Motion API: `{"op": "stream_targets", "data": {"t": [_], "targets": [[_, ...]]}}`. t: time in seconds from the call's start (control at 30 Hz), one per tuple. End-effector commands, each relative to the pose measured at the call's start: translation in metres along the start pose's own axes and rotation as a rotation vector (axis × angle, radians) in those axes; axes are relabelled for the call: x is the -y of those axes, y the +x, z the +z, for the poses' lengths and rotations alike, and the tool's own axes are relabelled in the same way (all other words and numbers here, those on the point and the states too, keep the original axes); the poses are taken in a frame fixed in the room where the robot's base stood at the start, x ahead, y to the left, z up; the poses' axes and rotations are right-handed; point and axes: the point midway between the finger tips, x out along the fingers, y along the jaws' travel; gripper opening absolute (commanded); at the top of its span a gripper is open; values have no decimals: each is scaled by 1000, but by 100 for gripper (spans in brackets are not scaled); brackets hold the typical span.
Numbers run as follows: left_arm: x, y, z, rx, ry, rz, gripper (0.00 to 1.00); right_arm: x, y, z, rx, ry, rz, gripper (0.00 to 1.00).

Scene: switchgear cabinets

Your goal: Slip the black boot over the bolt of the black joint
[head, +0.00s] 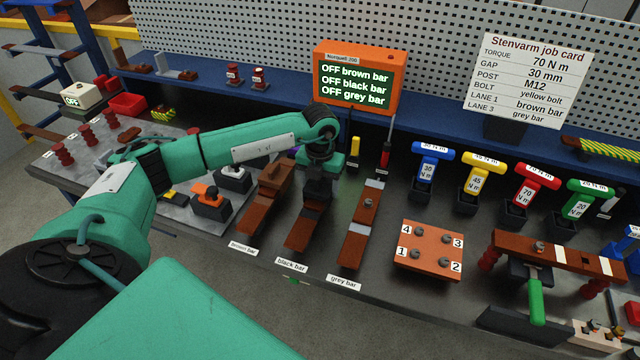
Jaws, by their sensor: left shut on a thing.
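The black joint's copper bar (303,234) runs back from the label "black bar" (291,265) on the bench. My left gripper (316,188) points down over the bar's rear part. It is shut on a dark piece, apparently the black boot, which is mostly hidden by the gripper's own dark body. The bolt of the black joint is hidden behind or under the gripper. I cannot tell whether the boot touches the bolt. My right gripper is not in view.
The brown bar (255,215) stands close on the left, the grey bar (353,248) on the right with a bolt showing. An orange display box (358,80) reads OFF for each bar. A copper plate (430,250) and several coloured torque tools stand further right.

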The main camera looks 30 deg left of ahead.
Motion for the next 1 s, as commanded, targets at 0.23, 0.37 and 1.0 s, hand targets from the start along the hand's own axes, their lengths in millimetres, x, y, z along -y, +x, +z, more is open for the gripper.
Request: {"op": "stream_targets", "data": {"t": [0.23,0.37,1.0], "targets": [[0,0,0,0,0,0,43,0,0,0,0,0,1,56],[0,0,0,0,0,0,90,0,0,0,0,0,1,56],[1,-51,1,7,1,-3,90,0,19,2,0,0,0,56]]}}
